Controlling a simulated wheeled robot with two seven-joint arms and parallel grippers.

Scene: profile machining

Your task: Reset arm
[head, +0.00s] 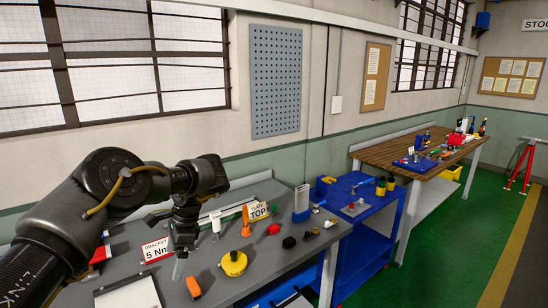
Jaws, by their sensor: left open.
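My left arm comes in from the left, and my left gripper (181,262) points down over the grey workbench (240,283). It is open, and I see nothing held in it. Its fingertips are small and partly dark in this view. My right gripper is not in view.
A blue cart (365,218) adjoins the bench at the right. A wooden bench (405,152) stands beyond. The green floor (445,245) is clear.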

